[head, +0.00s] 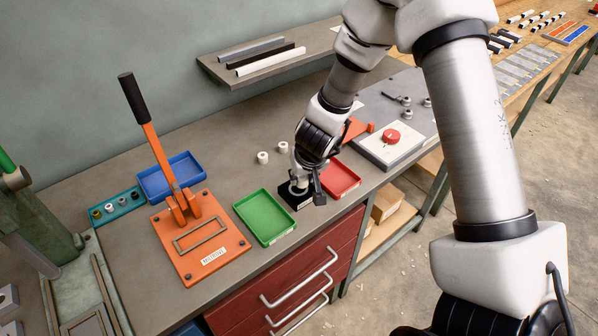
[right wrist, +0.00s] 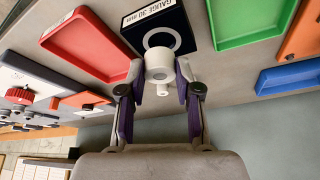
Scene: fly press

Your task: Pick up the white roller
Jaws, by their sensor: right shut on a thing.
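My right gripper (head: 307,182) is low over the black gauge block (head: 287,195) on the bench. In the right wrist view the gripper (right wrist: 162,78) is shut on a white roller (right wrist: 160,62), one finger on each side. The roller is by the ringed opening of the block, labelled "GAUGE 30 mm" (right wrist: 150,14); I cannot tell whether it touches the block. Two more white rollers stand on the bench behind the gripper, one on the left (head: 262,157) and one on the right (head: 283,147). My left gripper is not in view.
A green tray (head: 240,211) lies left of the gauge block and a red tray (head: 357,186) right of it. An orange lever press (head: 222,262) and a blue tray (head: 146,186) stand further left. A white box with a red button (head: 367,156) is to the right.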

